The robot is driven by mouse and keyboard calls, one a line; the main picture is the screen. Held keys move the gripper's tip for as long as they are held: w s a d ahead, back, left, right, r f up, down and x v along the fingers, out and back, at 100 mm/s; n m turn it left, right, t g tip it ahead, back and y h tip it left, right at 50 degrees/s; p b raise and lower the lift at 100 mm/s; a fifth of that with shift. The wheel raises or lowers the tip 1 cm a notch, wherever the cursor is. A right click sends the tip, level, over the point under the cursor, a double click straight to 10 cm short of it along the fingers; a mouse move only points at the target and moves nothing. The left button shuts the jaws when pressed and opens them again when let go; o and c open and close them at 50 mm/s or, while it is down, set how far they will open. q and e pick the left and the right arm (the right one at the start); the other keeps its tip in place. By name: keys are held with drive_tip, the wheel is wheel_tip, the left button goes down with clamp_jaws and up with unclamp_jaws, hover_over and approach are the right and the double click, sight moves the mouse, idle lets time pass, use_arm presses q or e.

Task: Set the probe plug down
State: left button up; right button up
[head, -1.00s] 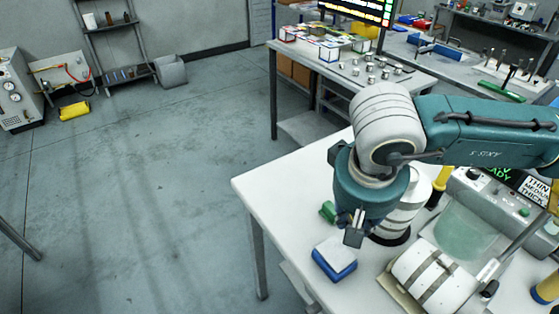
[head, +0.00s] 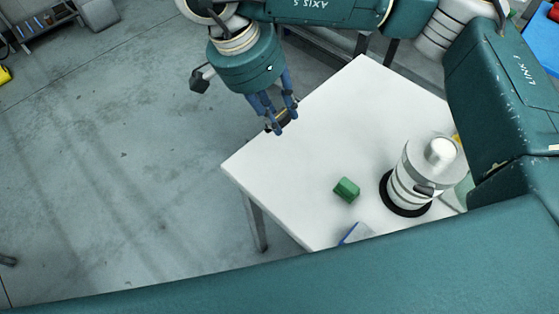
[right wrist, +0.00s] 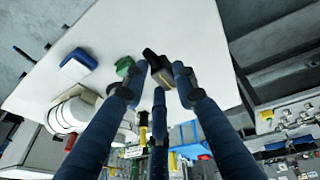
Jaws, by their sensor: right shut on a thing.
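My right gripper (head: 281,119) is at the left edge of the white table (head: 310,150) in the head view, pointing down. It is shut on a small dark plug with a yellow band, the probe plug (head: 283,111). In the right wrist view the plug (right wrist: 156,60) sits between the blue fingertips (right wrist: 160,80), black with a yellow stripe, partly hidden by the fingers. The white tabletop is behind it. I cannot tell whether the plug touches the table. My left gripper is not in view.
A green block (head: 346,190) lies on the table, with a blue and white block (right wrist: 78,64) near it. A silver-white cylinder (head: 418,180) stands on a black ring at the right. The table's middle is bare. My arm links cover the front and right.

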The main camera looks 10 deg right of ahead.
wheel_tip(320, 180, down, 12)
drive_tip(key=shift+w+f+p, duration=0.1)
drive_tip(key=shift+f+p, duration=0.05)
drive_tip(key=shift+p, duration=0.95)
wheel_tip(320, 180, down, 5)
drive_tip(key=shift+r+p, duration=0.1)
drive_tip(key=shift+p, duration=0.65)
drive_tip(key=shift+c, duration=0.2)
drive_tip(key=shift+o, duration=0.2)
drive_tip(key=shift+f, duration=0.25)
drive_tip(key=shift+c, duration=0.2)
drive_tip(key=shift+f+b, duration=0.2)
drive_tip(key=shift+b, duration=0.1)
drive_tip(key=o, duration=1.2)
drive_tip(key=shift+r, duration=0.1)
